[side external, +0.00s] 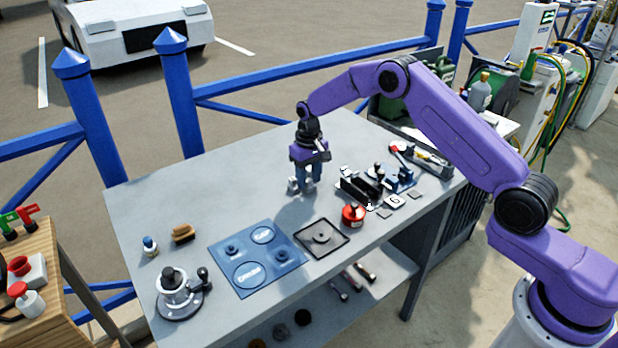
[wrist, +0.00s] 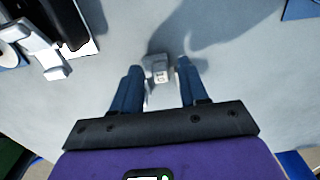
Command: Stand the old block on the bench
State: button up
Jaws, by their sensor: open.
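My gripper (side external: 306,183) points down low over the middle of the grey bench (side external: 235,190). In the wrist view its two blue fingers (wrist: 158,80) are apart. A small pale grey, block-like piece (wrist: 158,68) lies between and just beyond the fingertips. It shows partly in the side view (side external: 293,185) beside the fingers, which hide some of it. It seems to rest on the bench, but I cannot tell whether the fingers touch it. I cannot tell for sure that it is the old block.
A blue mat (side external: 285,270) with printed circles and small round parts lies front left, near a dark square tray (side external: 341,238) and a red can (side external: 353,214). A winch (side external: 180,295) stands at the left front corner. Black and blue fittings (side external: 365,186) stand right of my gripper. The bench's back left is clear.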

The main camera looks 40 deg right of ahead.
aim_at(309, 181)
notch_tip(309, 181, up, 12)
jog(key=shift+f, duration=0.15)
jog(key=s+a+r+n, duration=0.3)
jog(key=s+a+r, duration=0.2)
jog(key=s+a, duration=0.3)
jog(key=s+d+r+n, duration=0.2)
jog(key=s+n, duration=0.4)
jog(key=s, duration=2.1)
jog(key=shift+s+n, duration=0.4)
jog(key=shift+o, duration=0.2)
jog(key=s+d+f+n, duration=0.2)
jog(key=s+d, duration=0.3)
jog(key=s, duration=0.5)
jog(key=shift+s+d+n, duration=0.2)
jog(key=shift+d+n, duration=0.2)
